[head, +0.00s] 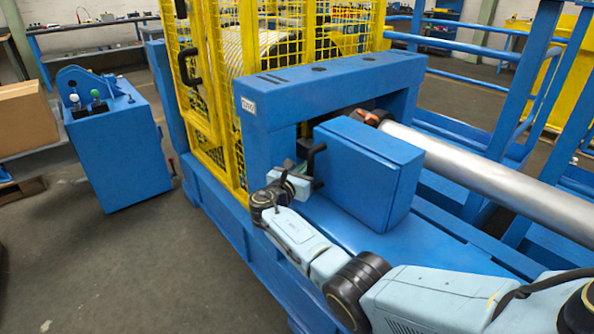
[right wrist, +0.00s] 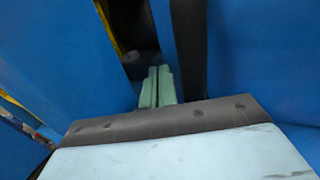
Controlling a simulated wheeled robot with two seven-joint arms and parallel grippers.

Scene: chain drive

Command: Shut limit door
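A blue box-shaped housing (head: 405,185) sits on the blue machine bed; its broad front panel (head: 358,180) looks like the limit door. I cannot tell whether that panel is ajar. A black bar handle (head: 312,160) stands at the panel's left edge. My right gripper (head: 301,167) is at the handle, between the box and the blue frame post. In the right wrist view its green fingers (right wrist: 157,87) are together with nothing seen between them. A dark upright bar (right wrist: 189,50), probably the handle, is just right of them; contact is unclear. My left gripper is out of view.
A blue portal frame (head: 330,80) arches behind the box, with a yellow mesh guard (head: 215,90) at its left. A long metal cylinder (head: 490,175) runs out right. A blue control pedestal (head: 115,145) stands at left, with open floor (head: 150,260) in front.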

